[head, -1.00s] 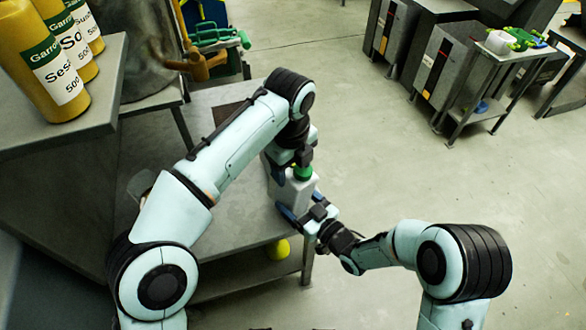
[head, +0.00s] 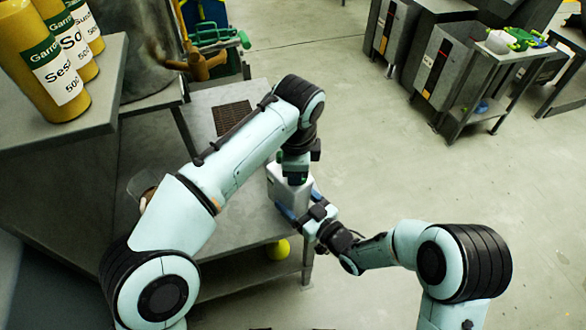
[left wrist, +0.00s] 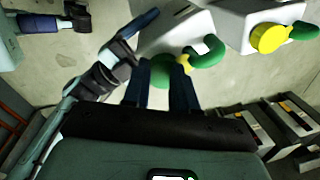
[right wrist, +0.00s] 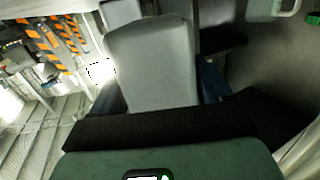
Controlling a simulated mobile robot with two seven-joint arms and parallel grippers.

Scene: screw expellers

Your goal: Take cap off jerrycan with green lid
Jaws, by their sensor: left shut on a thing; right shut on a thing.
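The pale grey jerrycan (head: 285,190) stands upright at the corner of the grey table. My right gripper (head: 302,214) is shut around its body from the front right. In the right wrist view its grey side (right wrist: 155,65) fills the space between the fingers. My left gripper (head: 293,177) is above the jerrycan's top, pointing down. In the left wrist view its fingers are shut on the green lid (left wrist: 166,72), beside the jerrycan (left wrist: 168,33) and a green handle-like part (left wrist: 207,53). The fingers hide much of the lid; I cannot tell whether it is clear of the neck.
A white container with a yellow cap (left wrist: 268,38) is close by in the left wrist view. A yellow round thing (head: 278,249) shows below the tabletop. Yellow bottles (head: 40,65) stand on a counter at upper left. The floor on the right is open.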

